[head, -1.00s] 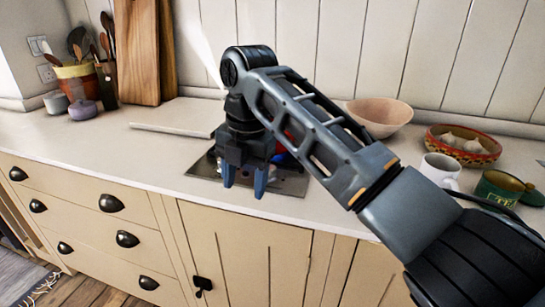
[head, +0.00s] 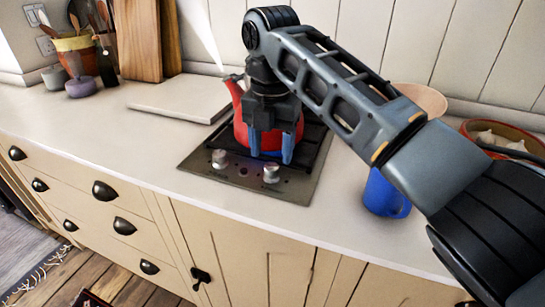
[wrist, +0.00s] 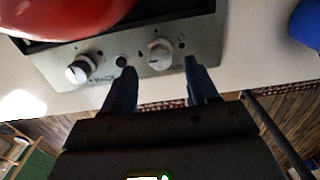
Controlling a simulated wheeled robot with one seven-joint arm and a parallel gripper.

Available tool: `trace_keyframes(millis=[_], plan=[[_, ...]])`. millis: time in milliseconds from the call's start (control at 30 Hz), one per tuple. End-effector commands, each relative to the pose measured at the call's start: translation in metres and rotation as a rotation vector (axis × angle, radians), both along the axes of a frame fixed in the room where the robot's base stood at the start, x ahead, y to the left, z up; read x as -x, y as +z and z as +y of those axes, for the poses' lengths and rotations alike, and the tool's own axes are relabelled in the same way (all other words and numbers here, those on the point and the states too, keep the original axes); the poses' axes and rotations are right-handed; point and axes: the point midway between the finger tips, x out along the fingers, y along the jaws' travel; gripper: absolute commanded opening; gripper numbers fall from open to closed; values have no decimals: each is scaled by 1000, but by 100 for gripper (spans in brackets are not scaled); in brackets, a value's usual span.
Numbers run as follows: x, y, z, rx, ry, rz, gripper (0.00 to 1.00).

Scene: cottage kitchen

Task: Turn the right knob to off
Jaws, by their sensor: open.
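The right knob (head: 271,172) is a short silver cylinder on the front strip of the hob (head: 300,190). In the wrist view the right knob (wrist: 160,53) appears between and just beyond my fingertips; its exact setting is too small to read. The left knob (head: 220,158) shows in the wrist view too (wrist: 80,68). My gripper (head: 271,160) is open and empty, fingers pointing down, over the hob in front of the kettle. In the wrist view my gripper (wrist: 159,63) has one finger on each side of the right knob in the picture; I see no clear contact.
A red kettle (head: 240,118) stands on the hob behind my gripper, with pale steam near its spout. A blue mug (head: 386,195) stands right of the hob, below my arm. A pale board (head: 180,98) lies to the left. The counter's front strip is clear.

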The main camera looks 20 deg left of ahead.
Motion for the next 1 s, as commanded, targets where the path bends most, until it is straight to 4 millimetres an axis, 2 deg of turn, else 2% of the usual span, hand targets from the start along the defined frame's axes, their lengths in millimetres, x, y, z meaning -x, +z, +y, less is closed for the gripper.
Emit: trace_keyframes(millis=[233, 600, 1000], plan=[[0, -30, 0, 0, 0, 1, 59], [0, -35, 0, -1, 0, 0, 59], [0, -35, 0, -1, 0, 0, 21]])
